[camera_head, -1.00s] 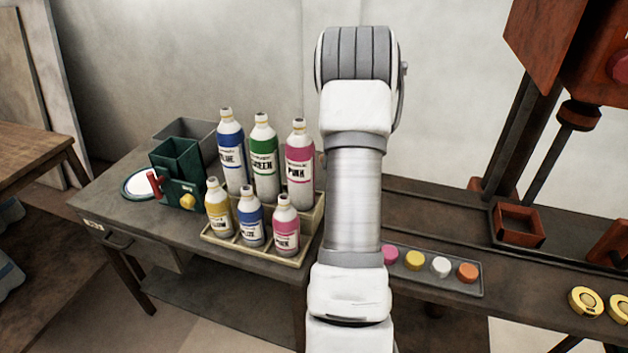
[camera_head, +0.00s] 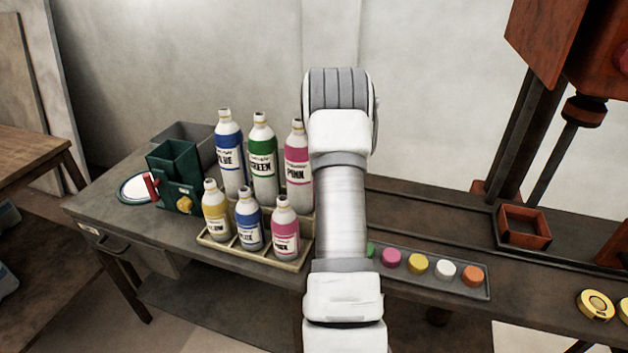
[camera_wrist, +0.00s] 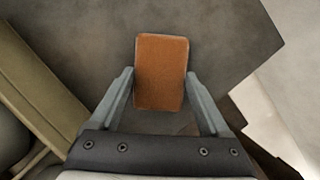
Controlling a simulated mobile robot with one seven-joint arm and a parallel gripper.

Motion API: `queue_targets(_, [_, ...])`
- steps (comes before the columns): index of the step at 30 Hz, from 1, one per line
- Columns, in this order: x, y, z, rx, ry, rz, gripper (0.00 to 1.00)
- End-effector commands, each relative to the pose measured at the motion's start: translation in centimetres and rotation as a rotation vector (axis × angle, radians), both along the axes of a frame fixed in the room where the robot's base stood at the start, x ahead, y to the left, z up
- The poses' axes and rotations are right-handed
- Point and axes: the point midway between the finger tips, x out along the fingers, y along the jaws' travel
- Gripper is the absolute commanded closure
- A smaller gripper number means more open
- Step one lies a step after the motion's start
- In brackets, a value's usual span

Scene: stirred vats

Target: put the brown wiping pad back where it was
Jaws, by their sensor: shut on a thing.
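The brown wiping pad (camera_wrist: 160,60) is in the wrist view, a flat orange-brown block between the two grey fingers. My gripper (camera_wrist: 160,75) is shut on it. A grey, worn surface lies beyond the pad; I cannot tell whether the pad touches it. In the head view my arm hides the gripper and the pad.
A bottle rack (camera_head: 252,258) with several labelled bottles stands left of my arm. A green box (camera_head: 175,160) and a white dish (camera_head: 138,187) are farther left. A tray of coloured pucks (camera_head: 480,288) lies to the right. A pale rack edge (camera_wrist: 45,85) shows at left in the wrist view.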

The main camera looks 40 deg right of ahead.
Motion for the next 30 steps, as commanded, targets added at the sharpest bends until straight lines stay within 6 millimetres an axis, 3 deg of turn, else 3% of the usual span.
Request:
queue_targets(5, [0.0, 0.0, -0.4, 0.001, 0.0, -0.001, 0.64])
queue_targets(6, [0.0, 0.0, -0.3, 0.0, 0.0, -0.001, 0.13])
queue_targets(8, [0.0, 0.0, -0.3, 0.001, 0.0, -0.001, 0.02])
queue_targets(19, [-0.2, 0.0, 0.7, -0.002, -0.001, 0.001, 0.0])
queue_targets(30, [-2.8, 0.9, 7.7, -0.001, -0.002, 0.0, 0.0])
